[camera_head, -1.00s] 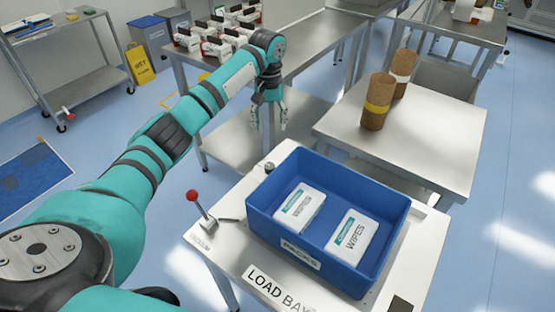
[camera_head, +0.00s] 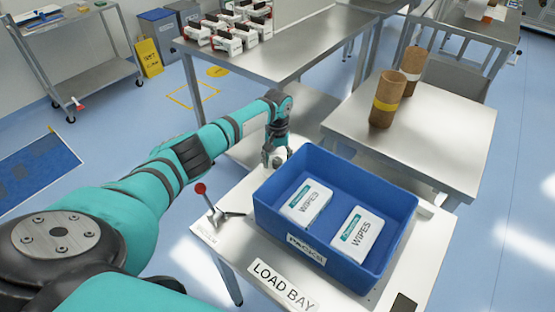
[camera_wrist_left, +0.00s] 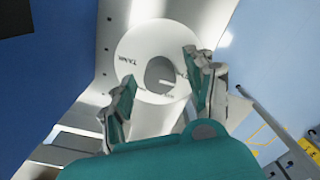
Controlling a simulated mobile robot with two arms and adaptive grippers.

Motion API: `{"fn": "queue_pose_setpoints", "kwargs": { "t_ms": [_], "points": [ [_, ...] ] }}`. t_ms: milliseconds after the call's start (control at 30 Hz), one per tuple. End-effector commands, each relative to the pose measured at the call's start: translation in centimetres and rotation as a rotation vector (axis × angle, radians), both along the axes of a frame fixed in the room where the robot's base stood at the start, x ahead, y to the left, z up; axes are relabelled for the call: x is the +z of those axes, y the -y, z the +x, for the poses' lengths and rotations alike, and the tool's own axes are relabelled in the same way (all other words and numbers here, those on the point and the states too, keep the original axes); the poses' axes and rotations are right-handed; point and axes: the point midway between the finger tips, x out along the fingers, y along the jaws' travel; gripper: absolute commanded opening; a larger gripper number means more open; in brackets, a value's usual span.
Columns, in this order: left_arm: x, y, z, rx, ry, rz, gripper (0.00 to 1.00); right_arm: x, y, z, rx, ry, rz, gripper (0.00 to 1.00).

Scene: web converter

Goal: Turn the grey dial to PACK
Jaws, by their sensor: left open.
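The grey dial (camera_wrist_left: 160,74) shows in the left wrist view as a round knob with a pale pointer line. It sits on a round white plate (camera_wrist_left: 150,40) with small dark lettering at its left, read at a slant. My left gripper (camera_head: 275,158) is open, just above the dial at the back left corner of the load bay table. In the left wrist view its two fingers (camera_wrist_left: 160,88) stand apart on either side of the dial; I cannot tell whether they touch it. In the head view the gripper largely hides the dial. My right gripper is not in view.
The blue crate (camera_head: 287,238) with two wipes packs (camera_head: 358,235) stands right beside the gripper. A red-knobbed lever (camera_head: 201,188) stands on the front left of the load bay table (camera_head: 228,228). Brown rolls (camera_head: 387,100) stand on the table behind.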

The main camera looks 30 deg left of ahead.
Motion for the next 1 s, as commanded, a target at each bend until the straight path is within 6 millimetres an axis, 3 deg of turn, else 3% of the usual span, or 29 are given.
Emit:
{"fn": "queue_pose_setpoints", "kwargs": {
  "t_ms": [300, 700, 1000],
  "points": [
    [-0.19, 0.02, 0.01, 0.0, 0.001, 0.0, 0.53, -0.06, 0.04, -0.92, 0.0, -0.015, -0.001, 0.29],
    [-0.16, -0.02, 0.01, 0.0, 0.001, 0.0, 0.0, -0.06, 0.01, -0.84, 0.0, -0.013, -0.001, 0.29],
    [-0.09, -0.01, 0.03, -0.039, 0.001, 0.0, 0.0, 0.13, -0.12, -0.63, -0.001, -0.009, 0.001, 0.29]
  ]
}}
